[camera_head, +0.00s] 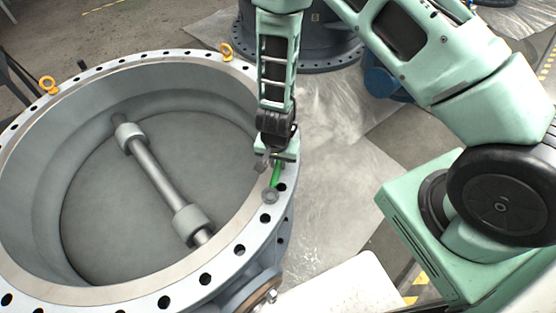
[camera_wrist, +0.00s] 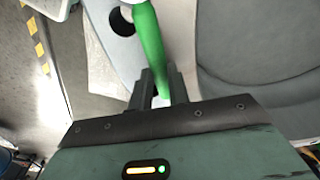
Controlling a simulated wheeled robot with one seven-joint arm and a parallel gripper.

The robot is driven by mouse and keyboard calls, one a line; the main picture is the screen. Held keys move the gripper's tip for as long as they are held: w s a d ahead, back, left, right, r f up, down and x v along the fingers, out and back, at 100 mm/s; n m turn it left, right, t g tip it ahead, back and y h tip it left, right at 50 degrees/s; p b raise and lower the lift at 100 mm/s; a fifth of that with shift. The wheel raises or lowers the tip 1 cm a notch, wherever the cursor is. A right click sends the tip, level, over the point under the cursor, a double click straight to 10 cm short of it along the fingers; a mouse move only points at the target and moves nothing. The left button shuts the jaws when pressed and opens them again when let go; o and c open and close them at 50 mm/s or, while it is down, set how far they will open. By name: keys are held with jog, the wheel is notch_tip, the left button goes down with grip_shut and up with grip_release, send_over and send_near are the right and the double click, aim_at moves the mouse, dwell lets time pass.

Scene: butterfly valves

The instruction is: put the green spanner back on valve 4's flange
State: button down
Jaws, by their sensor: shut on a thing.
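The green spanner (camera_head: 276,175) has a green handle and grey ends. My gripper (camera_head: 274,160) is shut on it, above the right side of the large grey valve's flange (camera_head: 222,257). The ring end hangs over the flange's bolt holes; I cannot tell whether it touches the flange. In the wrist view the green handle (camera_wrist: 149,38) runs up from between the fingers of my gripper (camera_wrist: 160,88), with the flange (camera_wrist: 112,45) and a dark bolt hole behind it. The spanner's ends are out of that view. No number shows on the valve.
Another dark blue valve (camera_head: 325,45) stands behind. A shaft (camera_head: 158,175) crosses the valve's bore. Plastic sheeting (camera_head: 335,150) covers floor to the right.

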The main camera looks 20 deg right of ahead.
jog(key=c, duration=1.3)
grip_release()
jog(key=shift+o, duration=0.2)
notch_tip(320, 180, up, 17)
jog(key=s+a+p, duration=0.1)
jog(key=p, duration=0.6)
jog(key=shift+s+a+r+p, duration=0.15)
jog(key=shift+s+a+p, duration=0.05)
jog(key=shift+s+p, duration=0.15)
